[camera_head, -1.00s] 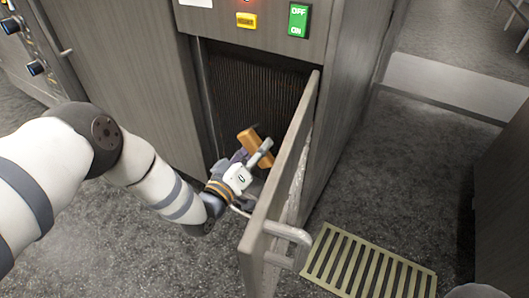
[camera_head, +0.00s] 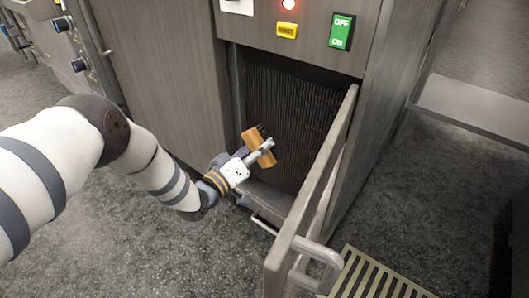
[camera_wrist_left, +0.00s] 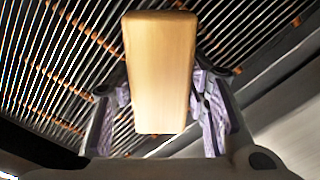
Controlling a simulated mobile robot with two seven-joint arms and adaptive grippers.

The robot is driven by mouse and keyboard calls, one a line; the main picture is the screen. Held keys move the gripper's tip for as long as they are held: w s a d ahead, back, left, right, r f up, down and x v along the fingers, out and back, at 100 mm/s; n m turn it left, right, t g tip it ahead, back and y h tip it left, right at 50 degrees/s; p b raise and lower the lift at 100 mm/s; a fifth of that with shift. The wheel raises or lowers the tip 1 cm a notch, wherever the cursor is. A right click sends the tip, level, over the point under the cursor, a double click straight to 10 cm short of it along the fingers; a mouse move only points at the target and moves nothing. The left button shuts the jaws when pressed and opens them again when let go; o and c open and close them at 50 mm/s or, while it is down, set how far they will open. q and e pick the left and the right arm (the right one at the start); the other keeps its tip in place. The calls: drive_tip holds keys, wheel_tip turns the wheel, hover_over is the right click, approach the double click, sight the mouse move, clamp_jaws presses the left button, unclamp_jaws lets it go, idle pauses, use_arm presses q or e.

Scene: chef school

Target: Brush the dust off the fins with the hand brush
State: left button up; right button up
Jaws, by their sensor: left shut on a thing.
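My left gripper (camera_head: 251,160) is shut on the hand brush (camera_head: 258,146), which has an orange-brown wooden back and dark bristles. The brush is held at the open front of the cabinet, bristles toward the fins. The dark upright fins (camera_head: 290,115) fill the opening. In the left wrist view, the wooden back (camera_wrist_left: 159,70) of the brush sits between the two fingers of the gripper (camera_wrist_left: 160,105). Fins with brownish dust (camera_wrist_left: 65,65) show behind it. Whether the bristles touch the fins cannot be told. My right gripper is not in view.
The open cabinet door (camera_head: 318,190) with a metal handle (camera_head: 318,262) stands right of the arm. A slatted grille panel (camera_head: 375,278) lies on the floor at lower right. Above the opening are a green switch (camera_head: 342,31), a yellow label (camera_head: 287,30) and a lit red lamp (camera_head: 289,4).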

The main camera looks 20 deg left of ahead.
sight(308, 155)
use_arm(q)
wheel_tip(308, 155, up, 2)
drive_tip(key=shift+r+p, duration=0.2)
drive_tip(key=shift+p, duration=0.35)
drive_tip(key=shift+s+d+f+p, duration=0.1)
drive_tip(key=shift+s+d+p, duration=0.15)
drive_tip(key=shift+d, duration=0.5)
drive_tip(key=shift+s+d+f+p, duration=0.15)
drive_tip(key=shift+s+d, duration=0.15)
drive_tip(key=shift+d, duration=0.4)
drive_tip(key=shift+s+d+r+p, duration=0.1)
drive_tip(key=shift+s+d+p, duration=0.15)
drive_tip(key=shift+d, duration=0.5)
drive_tip(key=shift+s+d+p, duration=0.2)
drive_tip(key=shift+s+d, duration=0.25)
drive_tip(key=shift+d, duration=0.7)
drive_tip(key=shift+s+d+p, duration=0.15)
drive_tip(key=shift+s+d, duration=0.25)
drive_tip(key=shift+d, duration=0.8)
drive_tip(key=shift+s+d+p, duration=0.2)
drive_tip(key=shift+s+d, duration=0.25)
drive_tip(key=shift+d, duration=0.7)
drive_tip(key=shift+f, duration=0.1)
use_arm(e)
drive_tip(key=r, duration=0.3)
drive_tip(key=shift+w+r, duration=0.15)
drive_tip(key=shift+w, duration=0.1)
